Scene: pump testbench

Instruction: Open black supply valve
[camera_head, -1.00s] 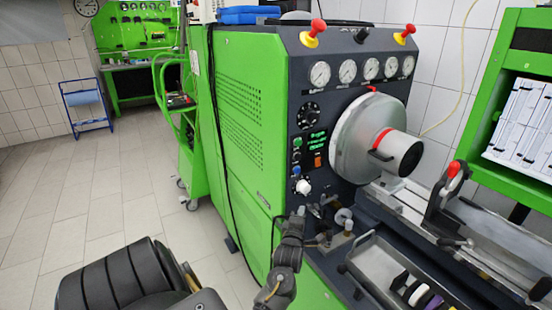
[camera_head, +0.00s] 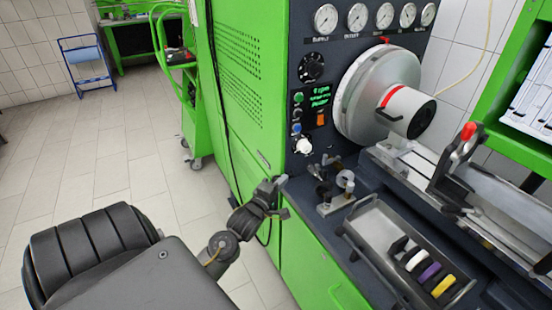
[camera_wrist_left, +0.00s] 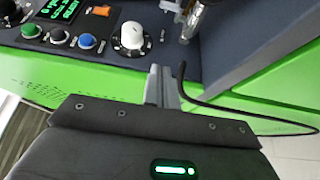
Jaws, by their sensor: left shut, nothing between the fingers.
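A black handle-like piece (camera_head: 399,245) stands in the metal tray on the bench, at the far end of a row with white, purple and yellow ones. I take it as the black supply valve; I cannot tell its open or closed position. My left gripper (camera_head: 279,183) is shut and empty. It is beside the bench's left front corner, left of and apart from the tray and the black piece. In the left wrist view its fingers (camera_wrist_left: 163,85) are together before the panel's lower edge, below a white knob (camera_wrist_left: 131,38). The right gripper is out of view.
The bench panel carries gauges (camera_head: 357,17) and a white knob (camera_head: 303,146). Metal fittings (camera_head: 335,190) lie between my left gripper and the tray (camera_head: 372,222). A large chuck (camera_head: 370,95) stands above. Floor (camera_head: 110,170) at left is clear.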

